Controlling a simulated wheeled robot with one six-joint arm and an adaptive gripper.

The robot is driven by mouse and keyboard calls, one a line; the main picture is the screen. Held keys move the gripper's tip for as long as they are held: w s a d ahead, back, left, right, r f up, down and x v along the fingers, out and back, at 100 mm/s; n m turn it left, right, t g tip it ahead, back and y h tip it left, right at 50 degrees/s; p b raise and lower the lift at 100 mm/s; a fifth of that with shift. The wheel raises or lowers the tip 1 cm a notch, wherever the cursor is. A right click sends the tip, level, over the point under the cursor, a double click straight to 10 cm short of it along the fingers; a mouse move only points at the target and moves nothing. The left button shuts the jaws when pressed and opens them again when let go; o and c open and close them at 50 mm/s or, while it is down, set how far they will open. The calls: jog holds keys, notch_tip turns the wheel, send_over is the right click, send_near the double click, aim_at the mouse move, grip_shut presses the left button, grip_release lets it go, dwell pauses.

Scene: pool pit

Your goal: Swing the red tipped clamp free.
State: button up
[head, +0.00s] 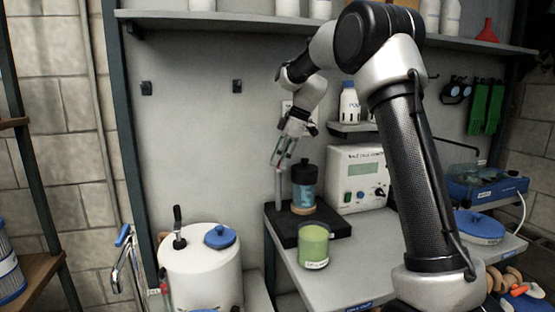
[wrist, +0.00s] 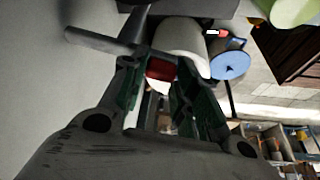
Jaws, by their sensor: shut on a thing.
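A grey stand rod (head: 278,190) rises from a black base plate (head: 340,226) on the bench. My gripper (head: 283,158) is at the upper part of the rod, pointing down. In the wrist view, my gripper (wrist: 160,82) has its dark green finger pads on either side of the clamp's red tip (wrist: 162,69) and is shut on it. The rod (wrist: 100,42) crosses near the clamp there. A dark-capped vessel with blue contents (head: 304,188) stands on a cork ring beside the rod. The clamp's far part is hidden, so I cannot tell whether it touches the vessel.
A green-filled beaker (head: 314,246) stands at the base plate's front edge. A white instrument box (head: 357,180) is behind right. A white drum (head: 203,268) with a blue cap (head: 220,236) and black lever stands left. A shelf (head: 220,20) runs above.

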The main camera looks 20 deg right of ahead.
jog(key=shift+d+n, duration=0.2)
jog(key=shift+n, duration=0.3)
jog(key=shift+d+g, duration=0.1)
jog(key=shift+g, duration=0.2)
jog(key=o, duration=1)
jog(key=shift+r, duration=0.1)
jog(key=v, duration=0.7)
jog(key=shift+d+r, duration=0.1)
jog(key=shift+r, duration=0.05)
